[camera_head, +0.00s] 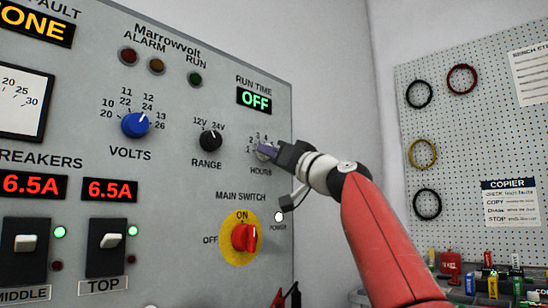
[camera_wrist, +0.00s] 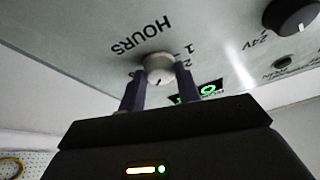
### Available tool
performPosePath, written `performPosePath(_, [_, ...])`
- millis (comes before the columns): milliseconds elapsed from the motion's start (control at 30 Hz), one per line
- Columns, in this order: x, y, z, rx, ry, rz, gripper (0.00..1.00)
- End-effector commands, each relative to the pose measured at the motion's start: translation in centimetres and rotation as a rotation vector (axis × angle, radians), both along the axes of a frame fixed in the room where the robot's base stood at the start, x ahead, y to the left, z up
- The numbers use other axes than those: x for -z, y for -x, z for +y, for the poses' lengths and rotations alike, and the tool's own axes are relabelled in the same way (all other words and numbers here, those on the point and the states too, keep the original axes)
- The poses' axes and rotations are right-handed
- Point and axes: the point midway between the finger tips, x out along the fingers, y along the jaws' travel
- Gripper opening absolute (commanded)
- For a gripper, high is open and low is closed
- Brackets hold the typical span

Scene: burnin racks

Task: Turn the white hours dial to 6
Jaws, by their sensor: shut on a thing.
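The white hours dial (camera_wrist: 159,66) sits on the panel between my two fingers in the wrist view. A short dark mark shows on its face, pointing toward the bottom of that picture; I cannot tell which number it meets. My gripper (camera_wrist: 160,84) is shut on the dial, one finger on each side. In the head view my gripper (camera_head: 268,152) covers most of the dial above the HOURS label. The run time display (camera_head: 254,100) reads OFF.
A black range knob (camera_head: 210,140) and a blue volts knob (camera_head: 136,124) are to the left. The red main switch (camera_head: 244,237) on its yellow plate is below. A pegboard (camera_head: 460,150) with several wire loops hangs on the right wall.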

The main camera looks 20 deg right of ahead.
Motion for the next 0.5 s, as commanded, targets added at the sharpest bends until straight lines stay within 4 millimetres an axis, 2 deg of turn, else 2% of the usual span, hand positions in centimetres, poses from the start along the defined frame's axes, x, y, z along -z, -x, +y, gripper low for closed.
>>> performPosePath(500, [-0.47,0.24,0.6,0.002,-0.427,0.176,0.1])
